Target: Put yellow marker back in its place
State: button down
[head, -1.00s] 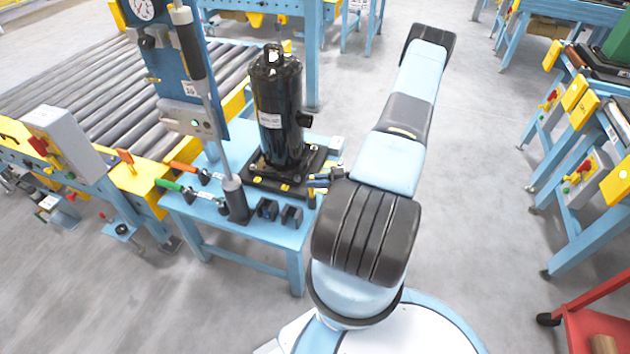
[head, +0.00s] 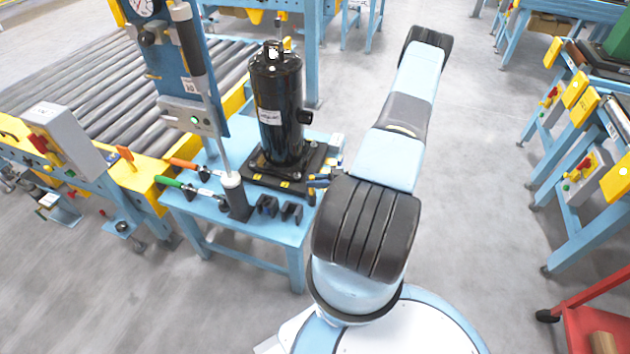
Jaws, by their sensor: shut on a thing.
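I cannot pick out the yellow marker or its place for certain. Small yellow patches show on the dark base plate (head: 262,180) under the black compressor (head: 278,105), but they are too small to identify. The compressor stands upright on the light blue table (head: 268,232). My arm rises from the bottom middle, runs up just right of the table, and ends in view at a dark joint at the top.
Green (head: 168,181) and orange (head: 184,164) handles lie at the table's left. A press column (head: 180,70) with a gauge stands behind them. A roller conveyor (head: 75,80) fills the back left. Blue benches stand right; a red cart (head: 590,305) is bottom right. Grey floor between is open.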

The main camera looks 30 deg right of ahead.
jog(key=shift+f, duration=0.25)
jog(key=c, duration=1)
grip_release()
jog(key=v, duration=1.3)
jog(key=shift+s+d+f, duration=0.1)
jog(key=shift+s+d, duration=0.15)
jog(key=shift+d, duration=0.05)
jog(key=shift+w, duration=0.1)
